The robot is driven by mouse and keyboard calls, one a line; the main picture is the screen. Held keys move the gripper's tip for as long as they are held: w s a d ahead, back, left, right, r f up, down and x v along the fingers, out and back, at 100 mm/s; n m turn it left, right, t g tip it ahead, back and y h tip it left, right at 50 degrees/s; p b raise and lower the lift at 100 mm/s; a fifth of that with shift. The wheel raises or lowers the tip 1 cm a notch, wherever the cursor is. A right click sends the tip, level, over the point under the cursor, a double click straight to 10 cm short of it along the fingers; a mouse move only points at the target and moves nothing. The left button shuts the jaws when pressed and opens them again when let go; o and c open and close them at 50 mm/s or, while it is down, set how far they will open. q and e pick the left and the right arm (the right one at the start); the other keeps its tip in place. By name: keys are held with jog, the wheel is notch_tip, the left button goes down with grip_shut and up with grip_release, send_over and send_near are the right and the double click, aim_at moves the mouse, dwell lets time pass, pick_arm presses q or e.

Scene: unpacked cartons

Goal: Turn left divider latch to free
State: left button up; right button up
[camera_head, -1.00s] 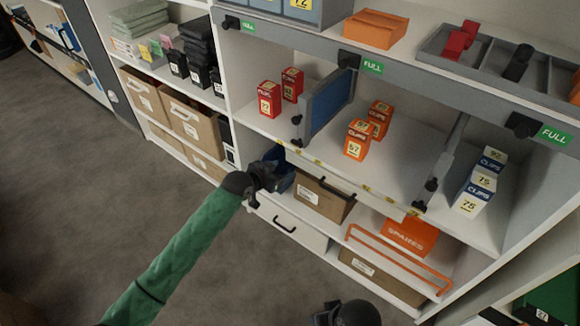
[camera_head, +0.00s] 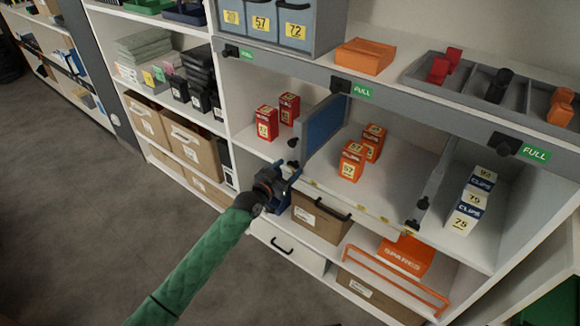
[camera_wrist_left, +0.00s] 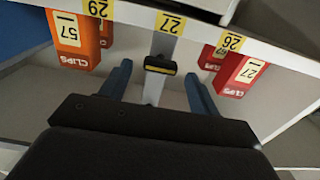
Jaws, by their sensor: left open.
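The left divider (camera_head: 326,125) is a blue panel in a grey frame on the middle shelf, between red and orange clip boxes. Its black latch (camera_head: 293,143) is at the front edge, with another dark part just below near the gripper. My left gripper (camera_head: 287,180) is in front of the divider's lower front end. In the left wrist view the open blue fingers (camera_wrist_left: 157,74) stand either side of a black latch bar with a yellow stripe (camera_wrist_left: 160,65), lying crosswise on the grey divider post. I see no clear contact. The right gripper is out of view.
Orange boxes (camera_head: 352,161) stand right of the divider and red boxes (camera_head: 266,123) left of it. The shelf lip carries yellow number labels (camera_wrist_left: 169,23). A cardboard bin (camera_head: 319,220) sits below. Another divider (camera_head: 433,190) stands further right.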

pick_arm(q)
jog(key=shift+x, duration=0.95)
jog(key=c, duration=1)
